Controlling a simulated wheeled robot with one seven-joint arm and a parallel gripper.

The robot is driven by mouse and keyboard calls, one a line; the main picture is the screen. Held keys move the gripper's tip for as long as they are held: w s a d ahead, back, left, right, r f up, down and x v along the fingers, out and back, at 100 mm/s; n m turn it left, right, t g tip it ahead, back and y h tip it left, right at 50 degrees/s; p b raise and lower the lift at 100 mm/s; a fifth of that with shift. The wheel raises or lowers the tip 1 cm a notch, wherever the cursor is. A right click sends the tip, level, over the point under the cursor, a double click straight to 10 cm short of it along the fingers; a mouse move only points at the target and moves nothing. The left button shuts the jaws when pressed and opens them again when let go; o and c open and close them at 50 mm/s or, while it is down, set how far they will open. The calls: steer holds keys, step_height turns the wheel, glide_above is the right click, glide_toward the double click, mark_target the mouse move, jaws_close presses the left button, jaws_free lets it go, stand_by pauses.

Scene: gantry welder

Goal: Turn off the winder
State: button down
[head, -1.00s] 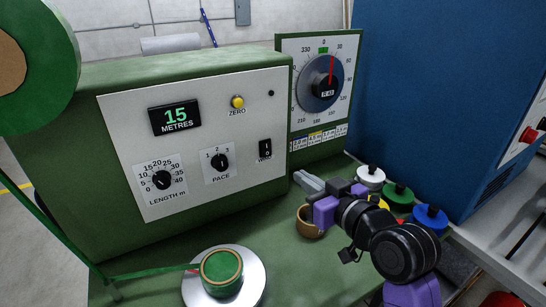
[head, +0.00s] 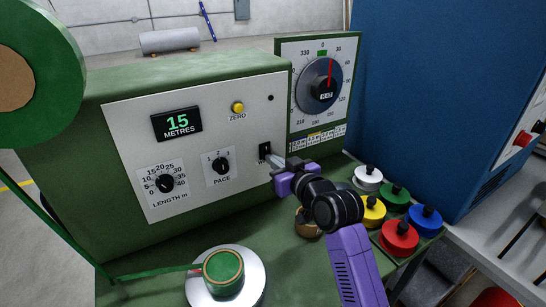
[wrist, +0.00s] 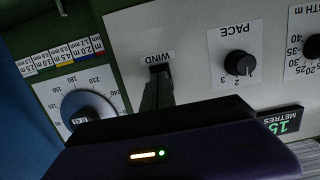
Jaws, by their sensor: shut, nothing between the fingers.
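The winder is a green machine with a pale front panel (head: 215,190). Its display (head: 177,124) reads 15 METRES. The black WIND switch (head: 265,148) is at the panel's right side, and its label is partly hidden by my gripper. My gripper (head: 273,163) is shut and empty, its tips at the lower part of the switch. In the wrist view, turned upside down, the fingers (wrist: 156,92) reach up to the WIND switch (wrist: 158,70). I cannot tell whether they touch it. The LENGTH knob (head: 165,182) and the PACE knob (head: 221,166) are to the left.
A yellow ZERO button (head: 238,107) is above the switch. A round dial (head: 319,84) stands behind at right. A green tape roll (head: 223,270) sits on a metal disc in front.

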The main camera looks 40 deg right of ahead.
steer(key=shift+w+d, duration=0.1)
steer(key=shift+w, duration=0.2)
steer(key=shift+f, duration=0.1)
steer(key=t+b, duration=0.1)
steer(key=b, duration=0.3)
steer(key=f+t+b, duration=0.1)
steer(key=b, duration=0.3)
steer(key=shift+w+h+b, duration=0.35)
steer(key=shift+w+h, duration=0.05)
steer(key=shift+f+t+b, duration=0.1)
steer(key=shift+t+b, duration=0.2)
steer(key=shift+b, duration=0.3)
steer(key=shift+r, duration=0.45)
steer(key=shift+f, duration=0.15)
